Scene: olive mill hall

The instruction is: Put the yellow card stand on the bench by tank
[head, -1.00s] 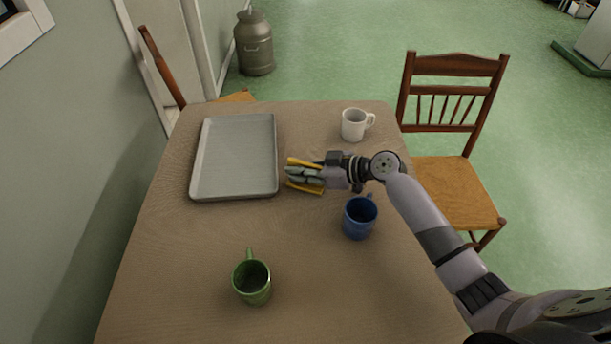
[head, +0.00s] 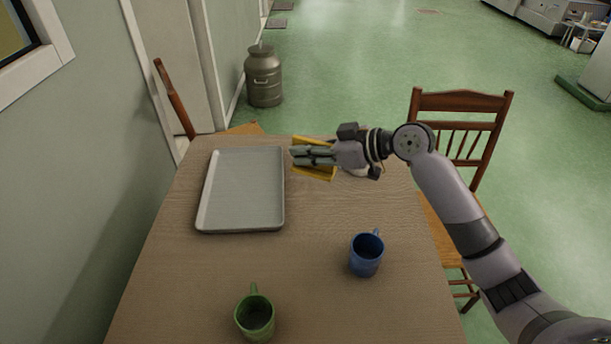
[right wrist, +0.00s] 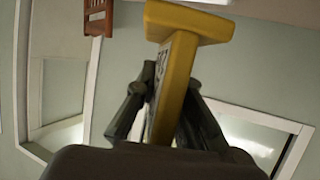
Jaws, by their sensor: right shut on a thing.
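The yellow card stand (head: 318,174) is in my right gripper (head: 308,156), above the far part of the table, right of the grey tray. My right gripper is shut on it. In the right wrist view the yellow card stand (right wrist: 176,80) sits between the two dark fingers (right wrist: 165,105), with its wide yellow end beyond the fingertips. Dark marks show on one face of it. My left gripper is in neither view. I cannot tell which thing, if any, is the bench by the tank.
On the table (head: 200,285) are a grey tray (head: 243,190), a blue mug (head: 366,256) and a green mug (head: 255,318). A wooden chair (head: 462,102) stands at right. A metal can (head: 264,78) stands on open green floor.

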